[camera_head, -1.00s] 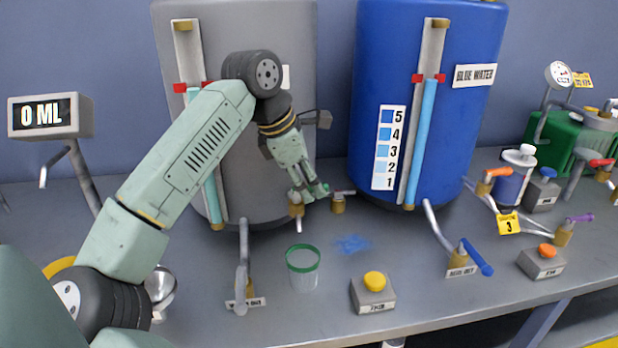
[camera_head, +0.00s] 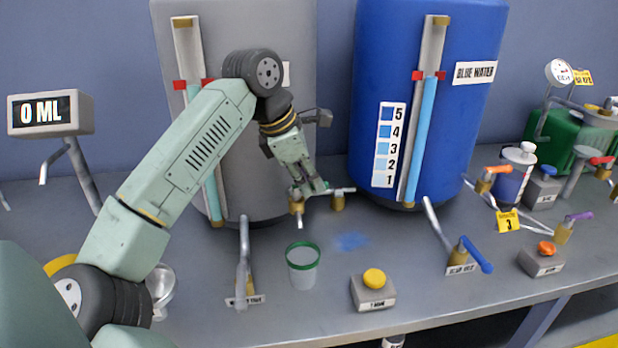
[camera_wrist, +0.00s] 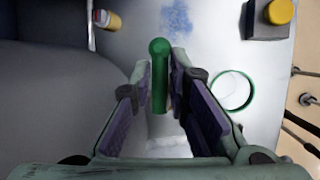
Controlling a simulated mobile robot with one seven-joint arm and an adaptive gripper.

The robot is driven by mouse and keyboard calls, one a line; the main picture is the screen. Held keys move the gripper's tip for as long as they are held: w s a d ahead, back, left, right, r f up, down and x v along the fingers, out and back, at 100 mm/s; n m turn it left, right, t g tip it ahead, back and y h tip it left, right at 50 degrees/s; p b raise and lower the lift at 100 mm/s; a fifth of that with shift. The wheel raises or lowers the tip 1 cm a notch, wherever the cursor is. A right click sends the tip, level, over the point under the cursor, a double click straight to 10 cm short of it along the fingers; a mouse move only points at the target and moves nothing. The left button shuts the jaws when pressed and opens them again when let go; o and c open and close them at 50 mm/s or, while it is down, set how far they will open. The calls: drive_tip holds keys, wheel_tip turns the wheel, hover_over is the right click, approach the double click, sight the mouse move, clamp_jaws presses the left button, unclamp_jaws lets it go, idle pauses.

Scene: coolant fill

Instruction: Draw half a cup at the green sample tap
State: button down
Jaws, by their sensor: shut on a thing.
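My gripper (camera_head: 311,188) is at the small brass sample tap (camera_head: 297,207) low on the front of the grey tank (camera_head: 262,130). In the wrist view its purple-padded fingers (camera_wrist: 165,75) are shut on the green tap lever (camera_wrist: 159,78). In the head view the hand mostly hides the lever. A clear cup with a green rim (camera_head: 302,268) stands upright on the bench below the tap spout; it also shows in the wrist view (camera_wrist: 249,103). I see no liquid in it and no stream from the spout. I cannot tell whether the cup is exactly under the spout.
A second brass tap (camera_head: 338,203) is close on the right. A blue stain (camera_head: 352,242) marks the bench. A yellow button box (camera_head: 374,291) stands right of the cup. The blue water tank (camera_head: 425,110) is behind. A display (camera_head: 48,114) reads 0 ML.

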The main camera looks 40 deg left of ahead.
drive_tip(key=shift+s+d+m+h, duration=0.2)
drive_tip(key=shift+m+h, duration=0.4)
drive_tip(key=shift+m, duration=0.6)
drive_tip(key=c, duration=1.6)
unclamp_jaws()
drive_tip(key=shift+o, duration=0.2)
drive_tip(key=shift+s+a+r, duration=0.1)
drive_tip(key=v, duration=1.2)
drive_tip(key=shift+w, duration=0.2)
drive_tip(key=shift+s, duration=0.1)
